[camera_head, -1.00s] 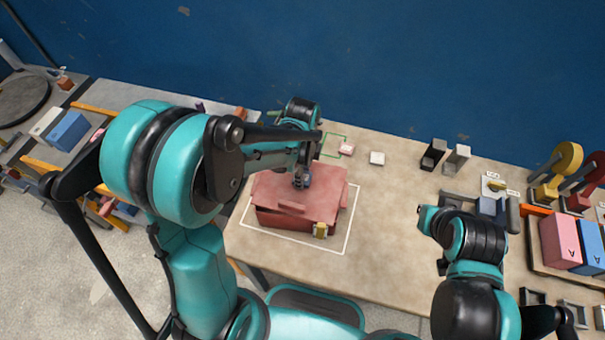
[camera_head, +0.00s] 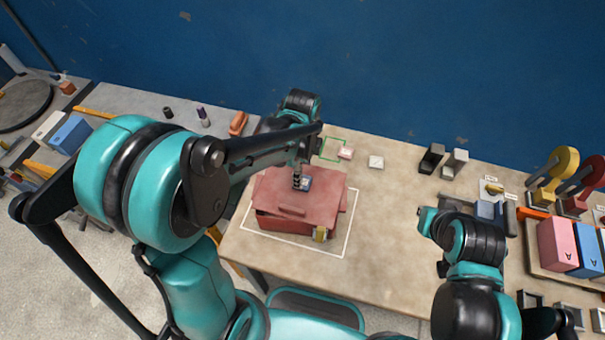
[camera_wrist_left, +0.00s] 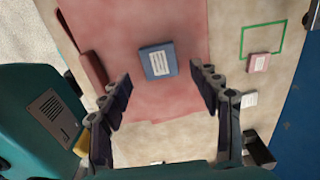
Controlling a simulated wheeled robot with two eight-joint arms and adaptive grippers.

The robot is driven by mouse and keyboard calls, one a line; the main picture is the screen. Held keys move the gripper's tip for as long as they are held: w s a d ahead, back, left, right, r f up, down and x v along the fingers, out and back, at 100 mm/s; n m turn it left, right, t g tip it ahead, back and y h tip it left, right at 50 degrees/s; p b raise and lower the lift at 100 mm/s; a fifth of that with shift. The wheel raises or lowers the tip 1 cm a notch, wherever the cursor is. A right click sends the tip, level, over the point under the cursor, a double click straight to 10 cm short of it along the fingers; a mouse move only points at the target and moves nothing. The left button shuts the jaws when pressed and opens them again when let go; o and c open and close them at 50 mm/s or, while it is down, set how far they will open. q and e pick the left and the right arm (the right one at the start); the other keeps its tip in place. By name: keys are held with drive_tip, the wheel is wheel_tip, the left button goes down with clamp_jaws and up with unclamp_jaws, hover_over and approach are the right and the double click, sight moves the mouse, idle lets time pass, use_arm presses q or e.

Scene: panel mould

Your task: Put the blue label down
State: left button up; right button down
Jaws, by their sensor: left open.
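The blue label (camera_head: 305,184) lies on the top of the red box (camera_head: 325,196), near the middle of its lid. In the left wrist view the blue label (camera_wrist_left: 157,61) is a small blue block with a white printed patch. My left gripper (camera_head: 298,186) is above the lid, just beside the label. In the left wrist view my left gripper (camera_wrist_left: 165,88) has its fingers spread wide, with the label between and beyond them, touching neither. My right arm is at the right of the table; its gripper (camera_head: 440,268) is small and its jaws are unclear.
A white outline (camera_head: 349,229) surrounds the box. A pink label (camera_head: 346,153) is by a green outline (camera_head: 324,157), and a white label (camera_head: 376,162) lies to its right. Pink (camera_head: 558,243) and blue (camera_head: 587,250) blocks stand at right. The table between box and right arm is clear.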

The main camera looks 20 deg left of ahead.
use_arm(q)
wheel_tip(320, 180, up, 8)
drive_tip(key=f+p, duration=0.1)
drive_tip(key=p, duration=0.1)
drive_tip(key=s+a+r+n+t, duration=0.2)
drive_tip(key=s+n, duration=0.3)
drive_tip(key=n, duration=0.4)
drive_tip(key=s+a+r+n+t, duration=0.2)
drive_tip(key=s+n+t, duration=0.3)
drive_tip(key=n, duration=0.4)
drive_tip(key=shift+s+a+r, duration=0.15)
drive_tip(key=shift+a+r, duration=0.2)
drive_tip(key=shift+r, duration=0.55)
wheel_tip(320, 180, down, 9)
drive_tip(key=b, duration=0.9)
